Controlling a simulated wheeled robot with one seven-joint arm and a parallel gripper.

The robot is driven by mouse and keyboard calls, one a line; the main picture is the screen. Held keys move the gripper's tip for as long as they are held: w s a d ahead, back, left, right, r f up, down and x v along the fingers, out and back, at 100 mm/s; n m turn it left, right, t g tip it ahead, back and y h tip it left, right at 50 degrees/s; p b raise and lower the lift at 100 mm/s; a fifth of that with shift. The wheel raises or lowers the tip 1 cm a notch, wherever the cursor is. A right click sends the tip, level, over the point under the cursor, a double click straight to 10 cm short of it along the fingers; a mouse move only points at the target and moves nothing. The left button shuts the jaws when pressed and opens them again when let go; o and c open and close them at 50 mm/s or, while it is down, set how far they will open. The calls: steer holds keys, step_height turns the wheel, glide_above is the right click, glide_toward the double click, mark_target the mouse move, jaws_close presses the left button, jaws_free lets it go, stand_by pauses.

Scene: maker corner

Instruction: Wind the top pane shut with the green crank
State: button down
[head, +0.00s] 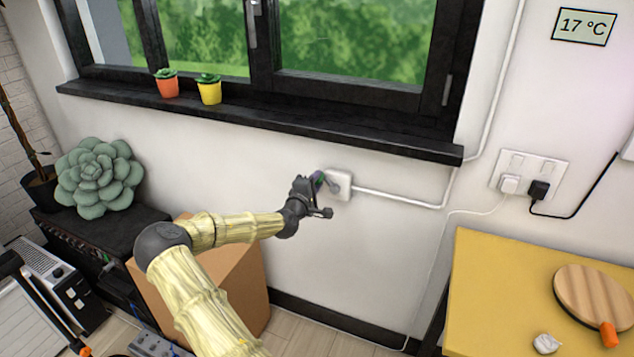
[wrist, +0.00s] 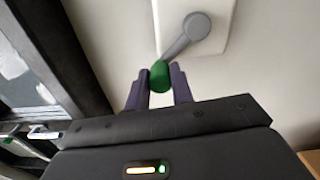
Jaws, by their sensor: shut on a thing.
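The crank has a grey arm (wrist: 186,38) on a white wall box (head: 340,185) below the window sill. Its green knob (wrist: 159,76) sits between the two purple fingers of my gripper (wrist: 159,90), which is shut on it. In the head view my gripper (head: 318,182) reaches the box from the left and hides most of the crank. The window (head: 345,40) above has a black frame. The top pane itself cannot be made out in these views.
The black sill (head: 260,120) juts out above my gripper and carries an orange pot (head: 167,87) and a yellow pot (head: 210,93). A white conduit (head: 400,197) runs right from the box. A cardboard box (head: 240,265) stands below my arm. A yellow table (head: 490,290) is at the right.

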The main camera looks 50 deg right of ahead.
steer(key=shift+w, duration=0.15)
steer(key=c, duration=1.2)
jaws_free()
steer(key=shift+w+a, duration=0.1)
steer(key=shift+s, duration=0.3)
steer(key=v, duration=1.7)
